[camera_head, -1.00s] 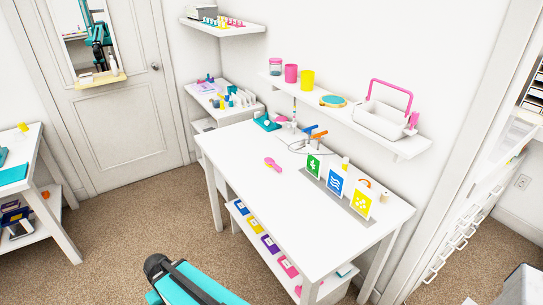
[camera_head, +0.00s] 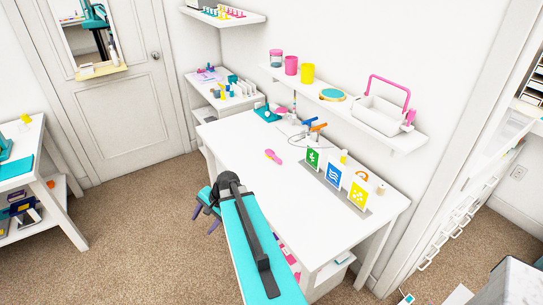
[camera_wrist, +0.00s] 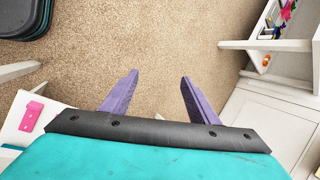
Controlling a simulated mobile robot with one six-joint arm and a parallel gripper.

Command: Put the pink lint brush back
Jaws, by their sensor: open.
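The pink lint brush (camera_head: 273,157) lies on the white table (camera_head: 240,140), left of the middle of its top in the head view. My gripper (camera_head: 204,219) has purple fingers. It is off the table's left front side, over the carpet and apart from the brush. In the wrist view my gripper (camera_wrist: 159,76) is open, with only carpet between the fingers.
Three picture cards (camera_head: 333,175) stand along the table's right part. Blue and orange tools (camera_head: 312,127) stand behind the brush. A wall shelf (camera_head: 345,110) above holds cups and a pink-handled caddy (camera_head: 380,103). The carpet (camera_head: 140,230) on the left is clear.

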